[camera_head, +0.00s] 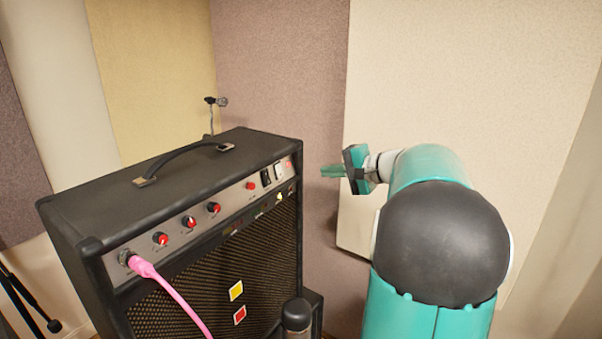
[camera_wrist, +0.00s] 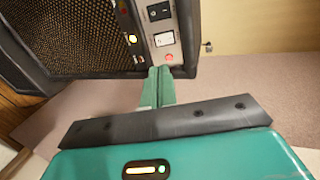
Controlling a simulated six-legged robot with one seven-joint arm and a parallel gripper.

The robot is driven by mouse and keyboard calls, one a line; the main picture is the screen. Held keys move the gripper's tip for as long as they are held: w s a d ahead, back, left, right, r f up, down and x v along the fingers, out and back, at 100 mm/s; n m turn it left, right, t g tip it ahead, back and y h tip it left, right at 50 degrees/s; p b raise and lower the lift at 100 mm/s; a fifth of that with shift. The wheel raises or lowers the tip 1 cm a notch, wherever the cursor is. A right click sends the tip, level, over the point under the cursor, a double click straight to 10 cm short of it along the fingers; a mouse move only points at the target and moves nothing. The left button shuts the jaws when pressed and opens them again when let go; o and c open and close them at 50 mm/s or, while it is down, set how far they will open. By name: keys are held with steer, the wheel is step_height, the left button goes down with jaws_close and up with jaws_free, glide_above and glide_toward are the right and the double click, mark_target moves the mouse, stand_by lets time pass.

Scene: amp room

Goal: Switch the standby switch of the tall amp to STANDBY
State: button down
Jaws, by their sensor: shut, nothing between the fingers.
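One amp (camera_head: 190,170) stands at the left in the head view, black with a dark grille and a slanted silver control panel. Near the panel's right end are a black rocker switch (camera_head: 266,178) and a white rocker switch (camera_head: 279,171), with a red light beyond them. The wrist view shows the black switch (camera_wrist: 158,12), the white switch (camera_wrist: 164,39) and the red light (camera_wrist: 169,57). Their labels are too small to read. My gripper (camera_head: 325,171) is shut and empty, just right of the panel's end. In the wrist view its fingertips (camera_wrist: 159,72) lie just below the red light; contact cannot be told.
A microphone (camera_head: 296,315) stands in front of the amp. Padded wall panels (camera_head: 470,80) rise behind. Free room lies between the amp's right side and the wall.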

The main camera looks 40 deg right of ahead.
mark_target(278, 170)
steer(key=x, duration=1.4)
steer(key=shift+s, duration=0.1)
steer(key=shift+w+a+f, duration=0.1)
steer(key=shift+w+f, duration=0.1)
steer(key=shift+w, duration=0.05)
steer(key=shift+a+r, duration=0.1)
steer(key=shift+w+r, duration=0.3)
steer(key=shift+r, duration=0.5)
steer(key=shift+a, duration=0.1)
steer(key=shift+s+f, duration=0.1)
